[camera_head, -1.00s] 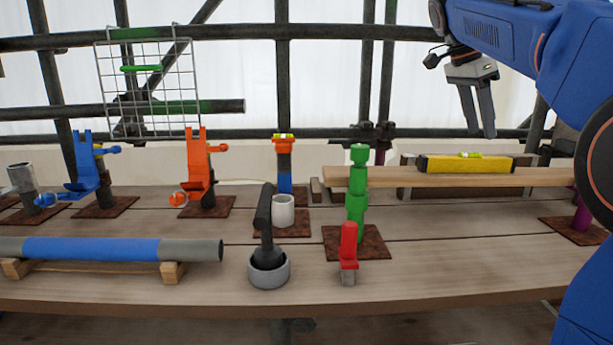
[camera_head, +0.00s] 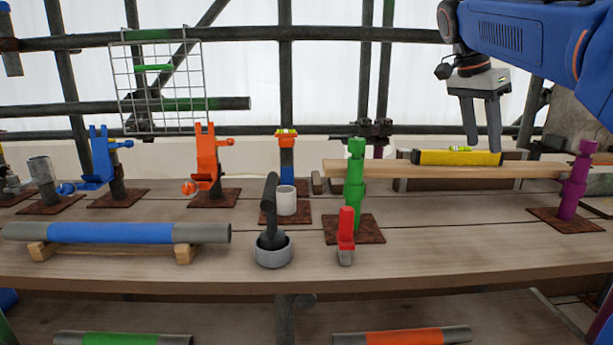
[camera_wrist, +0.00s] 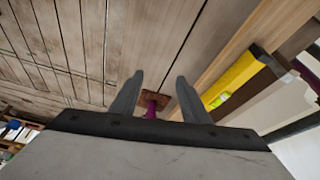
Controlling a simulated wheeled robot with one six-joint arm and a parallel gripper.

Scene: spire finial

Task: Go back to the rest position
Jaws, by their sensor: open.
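My gripper (camera_head: 481,125) is open and empty in the head view, hanging from my blue arm at the upper right. Its fingers point down in front of the yellow spirit level (camera_head: 457,158), which lies on a raised wooden plank (camera_head: 400,171). In the wrist view the two fingers (camera_wrist: 155,95) stand apart with nothing between them close by. A purple post on a rusty plate (camera_wrist: 152,101) shows beyond the fingertips. The yellow level (camera_wrist: 235,80) lies to the right there.
The workbench (camera_head: 440,245) holds a green post (camera_head: 355,190), red-handled tool (camera_head: 346,230), grey cup with a black tool (camera_head: 272,250), blue-banded pipe (camera_head: 110,233), orange clamp (camera_head: 206,160), blue clamp (camera_head: 101,160) and purple post (camera_head: 575,180). The front right of the bench is clear.

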